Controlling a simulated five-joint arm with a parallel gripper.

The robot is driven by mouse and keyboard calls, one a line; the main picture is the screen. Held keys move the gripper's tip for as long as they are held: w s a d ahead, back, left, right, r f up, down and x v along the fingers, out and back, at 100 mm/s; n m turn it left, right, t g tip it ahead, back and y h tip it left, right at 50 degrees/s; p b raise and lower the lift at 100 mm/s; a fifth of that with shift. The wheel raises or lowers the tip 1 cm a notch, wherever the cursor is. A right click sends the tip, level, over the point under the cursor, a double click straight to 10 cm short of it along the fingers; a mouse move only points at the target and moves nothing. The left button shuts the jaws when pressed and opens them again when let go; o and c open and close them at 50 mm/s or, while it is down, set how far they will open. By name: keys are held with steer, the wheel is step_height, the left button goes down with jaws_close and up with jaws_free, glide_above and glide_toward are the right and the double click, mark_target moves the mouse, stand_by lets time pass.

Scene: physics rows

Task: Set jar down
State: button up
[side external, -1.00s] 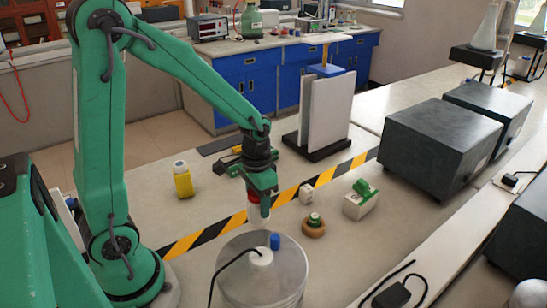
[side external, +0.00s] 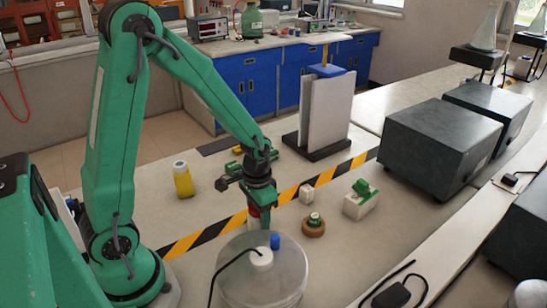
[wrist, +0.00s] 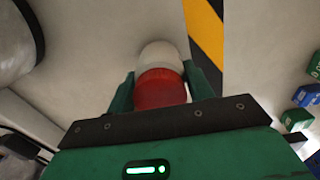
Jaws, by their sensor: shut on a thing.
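The jar (wrist: 160,90) is red with a whitish end, and shows between my two green fingers in the wrist view. My gripper (wrist: 165,80) is shut on it, one finger on each side. In the side view my gripper (side external: 260,216) points down just behind the clear round container, and a red and white bit of the jar (side external: 253,212) shows beside a finger. The jar looks upright. Its lower end is hidden by the finger and the container, so I cannot tell whether it touches the table.
A clear round container (side external: 235,285) with a cable stands in front. A yellow bottle (side external: 182,180) is to the left. A small white block (side external: 307,194), a brown ring-based item (side external: 313,227) and a green-and-white box (side external: 360,204) stand to the right. A striped tape (side external: 205,236) crosses the table.

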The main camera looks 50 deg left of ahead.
steer(key=shift+f, duration=0.1)
steer(key=o, duration=1.2)
steer(key=shift+c, duration=0.2)
steer(key=shift+w+a+r, duration=0.1)
steer(key=shift+r, duration=1.75)
steer(key=shift+w+r, duration=0.1)
steer(key=shift+r, duration=1.95)
